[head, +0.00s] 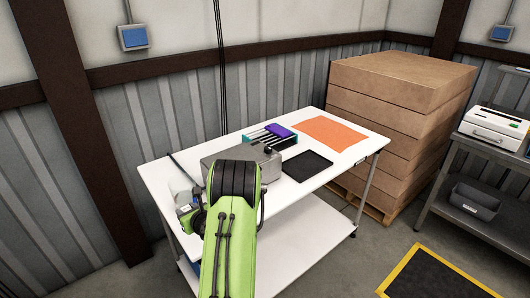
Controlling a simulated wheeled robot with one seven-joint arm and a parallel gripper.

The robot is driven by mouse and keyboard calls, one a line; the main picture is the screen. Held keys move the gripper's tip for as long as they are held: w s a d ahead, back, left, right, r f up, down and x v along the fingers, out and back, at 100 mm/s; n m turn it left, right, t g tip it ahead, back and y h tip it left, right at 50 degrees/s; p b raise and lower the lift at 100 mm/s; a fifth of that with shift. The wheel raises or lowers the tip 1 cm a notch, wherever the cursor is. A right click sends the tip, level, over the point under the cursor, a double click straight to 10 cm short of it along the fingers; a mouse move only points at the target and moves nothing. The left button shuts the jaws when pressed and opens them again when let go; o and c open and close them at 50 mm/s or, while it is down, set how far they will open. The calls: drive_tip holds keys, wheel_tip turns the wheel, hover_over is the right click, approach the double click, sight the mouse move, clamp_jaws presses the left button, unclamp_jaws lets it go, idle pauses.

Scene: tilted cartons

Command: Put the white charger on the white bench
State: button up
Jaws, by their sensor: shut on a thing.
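The white bench (325,180) stands in the middle of the head view, with a white top and a lower shelf. My green arm reaches up over its front left part, and its dark joint covers some of the top. I cannot pick out a white charger for certain. A pale object (180,188) shows at the bench's left end, beside my arm, and is partly covered.
On the bench are a grey metal box (243,152), a teal rack with a purple item (278,131), a black mat (307,166) and an orange sheet (331,133). Stacked cartons (385,125) stand behind right. A grey side table (485,147) holds a white device (497,127).

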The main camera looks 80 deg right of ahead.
sight(197, 236)
drive_tip(key=shift+s+d+r, duration=0.4)
drive_tip(key=shift+s+d, duration=0.1)
drive_tip(key=shift+s, duration=0.1)
drive_tip(key=shift+g, duration=0.3)
wheel_tip(197, 236, down, 10)
drive_tip(key=b, duration=0.3)
drive_tip(key=shift+w+f, duration=0.1)
drive_tip(key=shift+f, duration=0.1)
drive_tip(key=o, duration=1.1)
drive_tip(key=shift+a, duration=0.1)
